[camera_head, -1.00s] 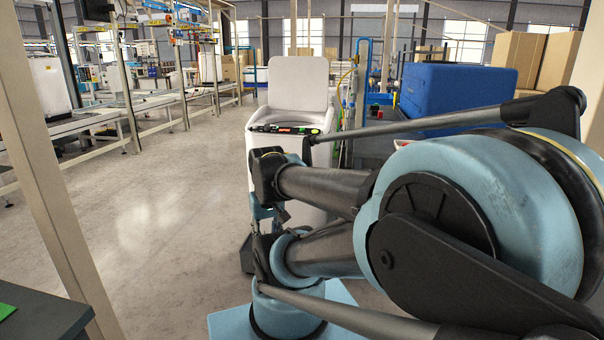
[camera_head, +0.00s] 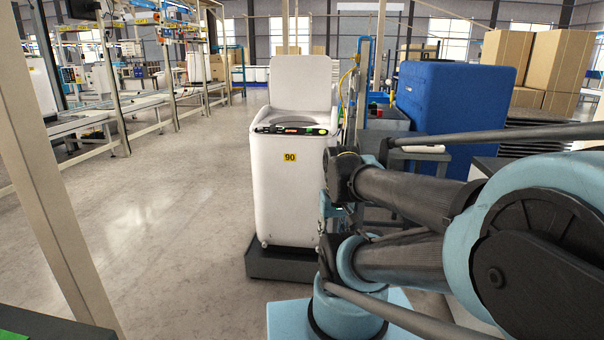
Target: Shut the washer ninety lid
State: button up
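The washer ninety (camera_head: 286,205) is a white top-loading machine with a yellow "90" label (camera_head: 289,157) on its front. It stands upright on a dark base near the middle of the view. Its lid (camera_head: 301,83) is open and stands up at the back of the top. The round drum opening shows in front of the lid, with the control panel (camera_head: 291,130) along the front edge. My gripper is not in view.
A light-blue and black industrial arm (camera_head: 400,210) on a blue base plate stands close at right, overlapping the washer's lower right edge. A beige post (camera_head: 50,190) is at left. A dark tabletop (camera_head: 55,325) shows bottom left. The floor (camera_head: 170,220) left of the washer is clear.

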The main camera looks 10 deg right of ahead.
aim_at(297, 82)
jog(key=z, duration=0.05)
jog(key=i, duration=1)
jog(key=u, duration=0.05)
